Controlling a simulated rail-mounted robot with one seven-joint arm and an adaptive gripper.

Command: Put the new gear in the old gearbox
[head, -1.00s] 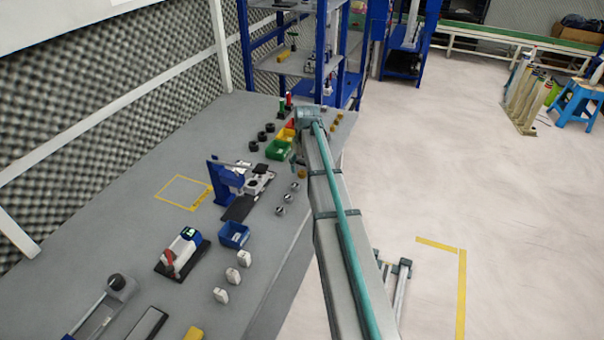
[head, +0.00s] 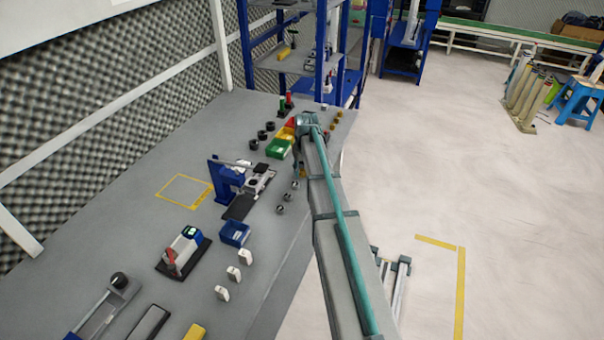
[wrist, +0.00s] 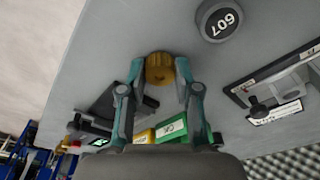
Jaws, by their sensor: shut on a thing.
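A brass-coloured gear (wrist: 160,68) is between the fingertips of my gripper (wrist: 160,75) in the wrist view, with the grey bench top behind it. My gripper is shut on the gear. In the head view the arm mostly hides the gripper, near the bench's right edge. A metal and black housing (head: 260,171) stands beside a blue press-like stand (head: 226,178) on the bench. I cannot tell for sure whether it is the old gearbox. More small brass pieces (head: 337,120) lie at the bench's far right corner.
Green (head: 278,148) and blue (head: 235,233) bins stand on the bench. Round grey pieces (head: 281,208) line its right side, with white blocks (head: 233,272) nearer. A disc marked 607 (wrist: 220,20) shows in the wrist view. The yellow-outlined square (head: 184,190) is empty.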

